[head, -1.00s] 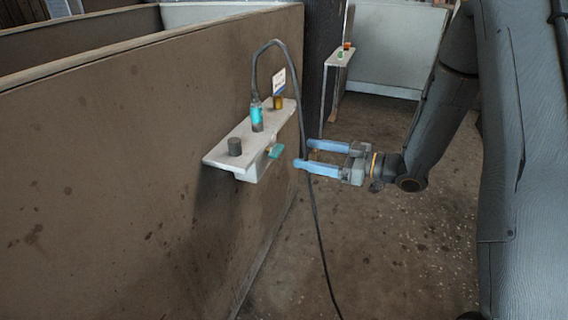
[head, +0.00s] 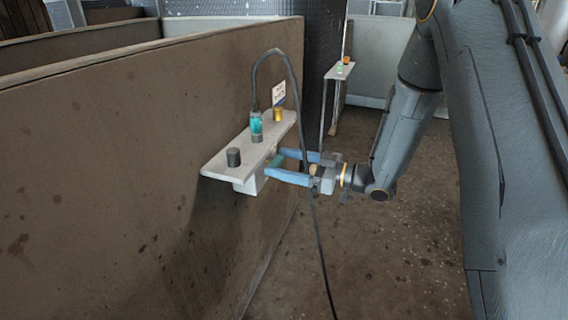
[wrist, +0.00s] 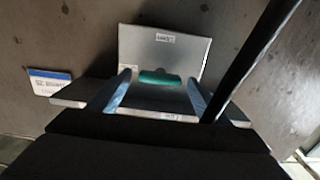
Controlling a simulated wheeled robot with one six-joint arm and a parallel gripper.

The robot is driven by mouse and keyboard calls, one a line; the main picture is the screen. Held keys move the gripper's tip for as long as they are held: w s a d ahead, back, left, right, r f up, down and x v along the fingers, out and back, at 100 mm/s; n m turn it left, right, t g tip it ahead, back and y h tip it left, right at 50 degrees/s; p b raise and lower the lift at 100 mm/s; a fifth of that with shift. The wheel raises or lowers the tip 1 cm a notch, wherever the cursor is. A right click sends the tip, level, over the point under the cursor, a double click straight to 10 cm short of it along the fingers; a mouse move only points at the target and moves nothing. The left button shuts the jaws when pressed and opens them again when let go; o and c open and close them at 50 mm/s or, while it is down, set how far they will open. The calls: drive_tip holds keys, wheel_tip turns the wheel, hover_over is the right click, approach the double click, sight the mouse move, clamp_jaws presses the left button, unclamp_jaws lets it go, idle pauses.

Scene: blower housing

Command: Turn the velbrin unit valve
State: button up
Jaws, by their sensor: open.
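The valve's teal handle (wrist: 160,78) shows in the wrist view against a pale, labelled box (wrist: 192,50) on the wall; the label is too small to read. In the head view this box (head: 250,184) sits under a grey shelf (head: 220,163), and the handle is mostly hidden by my fingers. My gripper (head: 276,164) is open at the shelf's right side. In the wrist view its two fingers stand left and right of the handle, with gaps on both sides. I cannot tell whether the fingertips reach past it.
A black cable (head: 299,110) arches from a teal connector (head: 256,124) on the shelf and hangs down by my gripper; it crosses close before the right finger in the wrist view. A dark knob (head: 233,157) and a yellow one (head: 277,115) stand on the shelf. Another shelf (head: 340,70) is behind.

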drive_tip(key=shift+c, duration=0.2)
drive_tip(key=c, duration=1)
drive_tip(key=shift+n, duration=0.3)
drive_tip(key=n+p, duration=0.1)
drive_tip(key=n, duration=0.1)
drive_tip(key=shift+s+n, duration=0.1)
drive_tip(key=shift+n, duration=0.3)
drive_tip(key=n, duration=0.4)
drive_tip(key=shift+p, duration=0.4)
drive_tip(key=n, duration=0.4)
drive_tip(key=shift+s+f+n, duration=0.1)
drive_tip(key=shift+f+n, duration=0.05)
drive_tip(key=shift+n, duration=0.25)
drive_tip(key=shift+f+n, duration=0.1)
drive_tip(key=shift+n, duration=1.8)
